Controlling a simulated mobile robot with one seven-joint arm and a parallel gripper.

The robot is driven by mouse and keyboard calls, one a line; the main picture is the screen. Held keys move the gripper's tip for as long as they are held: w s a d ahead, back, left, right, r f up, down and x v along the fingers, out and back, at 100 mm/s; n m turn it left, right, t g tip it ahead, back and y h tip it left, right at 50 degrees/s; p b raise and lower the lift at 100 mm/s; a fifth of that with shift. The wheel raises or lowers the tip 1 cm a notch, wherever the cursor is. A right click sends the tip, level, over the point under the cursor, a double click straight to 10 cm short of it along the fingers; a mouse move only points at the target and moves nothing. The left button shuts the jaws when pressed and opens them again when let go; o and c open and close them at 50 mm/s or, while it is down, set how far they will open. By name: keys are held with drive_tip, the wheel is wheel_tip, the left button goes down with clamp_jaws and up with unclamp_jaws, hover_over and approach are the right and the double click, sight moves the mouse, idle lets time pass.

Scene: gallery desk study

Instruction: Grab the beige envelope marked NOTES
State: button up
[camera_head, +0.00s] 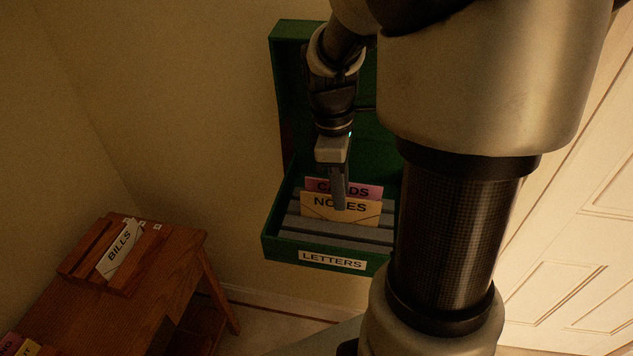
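The beige envelope marked NOTES (318,208) stands upright in a slot of the green box labelled LETTERS (285,246). A pink envelope marked CARDS (372,190) stands just behind it. My gripper (340,200) points down at the middle of the envelopes, and a grey finger covers part of both words. Only one finger shows clearly. I cannot tell whether the fingers are apart or closed on the beige envelope. My arm hides the right part of the box.
The box's green lid (290,60) stands open behind my gripper. A wooden desk (100,292) at the lower left holds a wooden rack with a white envelope marked BILLS (120,250). A white panelled door (570,230) is at the right.

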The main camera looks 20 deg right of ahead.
sight(339, 215)
drive_tip(key=f, duration=0.4)
drive_tip(key=shift+w+d+f, duration=0.1)
drive_tip(key=shift+w+d, duration=0.1)
clamp_jaws()
